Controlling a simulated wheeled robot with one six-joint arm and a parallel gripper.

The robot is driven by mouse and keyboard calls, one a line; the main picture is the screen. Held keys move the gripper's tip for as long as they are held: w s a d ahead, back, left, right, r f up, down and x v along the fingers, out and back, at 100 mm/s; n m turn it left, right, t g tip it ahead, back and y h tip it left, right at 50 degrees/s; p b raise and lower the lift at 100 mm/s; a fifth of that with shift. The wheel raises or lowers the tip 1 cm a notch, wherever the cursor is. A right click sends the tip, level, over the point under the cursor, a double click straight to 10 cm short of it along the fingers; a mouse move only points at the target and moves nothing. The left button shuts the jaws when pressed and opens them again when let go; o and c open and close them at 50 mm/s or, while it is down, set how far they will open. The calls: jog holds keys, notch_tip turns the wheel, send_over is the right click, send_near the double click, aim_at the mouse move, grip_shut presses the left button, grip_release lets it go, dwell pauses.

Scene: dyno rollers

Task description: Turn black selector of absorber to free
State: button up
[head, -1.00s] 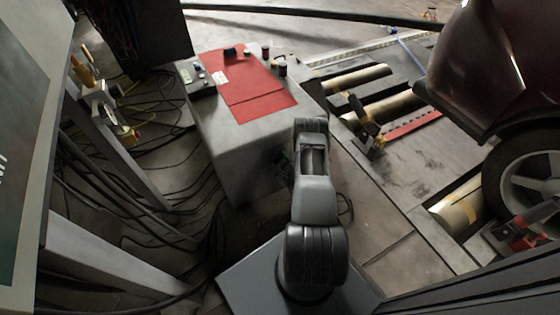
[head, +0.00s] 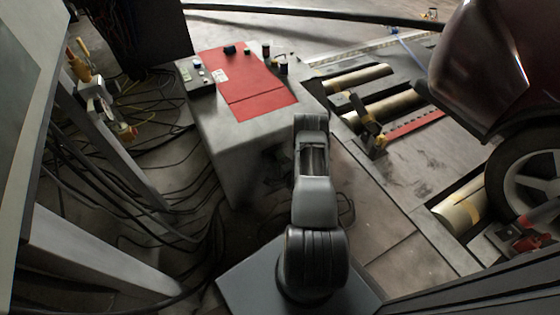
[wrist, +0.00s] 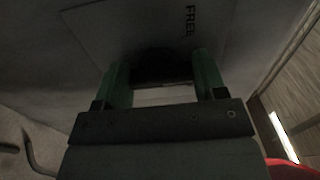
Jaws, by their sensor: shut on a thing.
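In the wrist view, the black selector (wrist: 160,60) sits on a grey panel, dark and poorly lit. The word FREE (wrist: 190,22) is printed on the panel, above and to the right of the selector. My gripper (wrist: 160,76) has its two green fingers on either side of the selector and is shut on it. Which way the selector points is too dark to tell. In the head view, my arm reaches down beside a grey cabinet (head: 208,135), and my gripper is hidden behind the arm.
A red mat (head: 262,100) with small items lies on the cabinet top. Rollers (head: 385,108) are set in the floor to the right, near a dark red car (head: 480,75). Cables (head: 185,150) cover the floor at left. A grey post (head: 110,145) stands there.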

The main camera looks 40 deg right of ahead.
jog(key=n+b, duration=0.1)
jog(key=n, duration=0.3)
jog(key=shift+f+n, duration=0.15)
jog(key=shift+n, duration=0.15)
jog(key=shift+n+b, duration=0.45)
jog(key=shift+n, duration=1.55)
jog(key=shift+f, duration=0.1)
jog(key=o, duration=0.9)
jog(key=shift+o, duration=0.2)
jog(key=s+a+p, duration=0.2)
jog(key=s+p, duration=0.1)
jog(key=s, duration=1)
jog(key=shift+s+p, duration=0.3)
jog(key=shift+s, duration=0.1)
